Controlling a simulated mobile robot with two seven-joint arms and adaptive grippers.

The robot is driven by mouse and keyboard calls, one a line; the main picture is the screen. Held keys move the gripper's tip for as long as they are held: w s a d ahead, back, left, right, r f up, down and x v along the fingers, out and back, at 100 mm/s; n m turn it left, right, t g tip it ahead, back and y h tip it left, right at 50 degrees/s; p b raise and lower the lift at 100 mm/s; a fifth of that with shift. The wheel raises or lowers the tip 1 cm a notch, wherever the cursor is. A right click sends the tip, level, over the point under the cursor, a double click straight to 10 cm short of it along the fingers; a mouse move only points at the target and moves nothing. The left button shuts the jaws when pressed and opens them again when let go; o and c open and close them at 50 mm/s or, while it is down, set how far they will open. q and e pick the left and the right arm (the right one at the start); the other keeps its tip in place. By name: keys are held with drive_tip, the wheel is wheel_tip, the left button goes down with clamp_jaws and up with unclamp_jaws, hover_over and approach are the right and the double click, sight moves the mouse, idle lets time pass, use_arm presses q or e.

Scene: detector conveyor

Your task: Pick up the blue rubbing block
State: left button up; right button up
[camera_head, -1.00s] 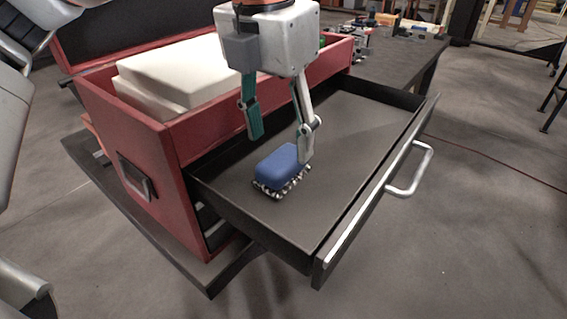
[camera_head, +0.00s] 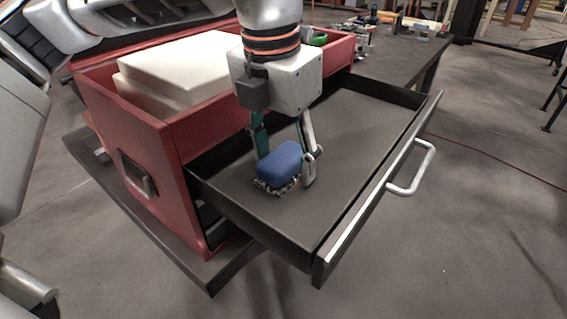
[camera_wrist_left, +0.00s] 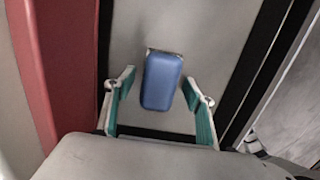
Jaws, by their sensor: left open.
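The blue rubbing block (camera_head: 279,163) lies on the floor of the open drawer, with a pale, bristly-looking underside. My left gripper (camera_head: 288,166) is low in the drawer, pointing down, with its fingers on either side of the block and behind part of it. In the left wrist view the block (camera_wrist_left: 162,81) shows between and just beyond the open fingertips (camera_wrist_left: 158,84). A gap shows on both sides of it there. The drawer (camera_head: 350,130) is dark grey with a silver handle. My right gripper is not in view.
The red tool chest (camera_head: 130,140) stands behind and left of the drawer, with white blocks (camera_head: 175,68) in its top tray. The drawer's front wall (camera_head: 375,195) and side walls rise around the block. The right part of the drawer floor is clear.

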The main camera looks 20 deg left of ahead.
sight(284, 154)
use_arm(q)
drive_tip(key=shift+f, duration=0.15)
drive_tip(key=c, duration=1.2)
drive_tip(key=shift+o, duration=0.2)
drive_tip(key=shift+r, duration=0.3)
wheel_tip(284, 154, up, 20)
drive_tip(key=p, duration=0.2)
drive_tip(key=shift+p, duration=0.35)
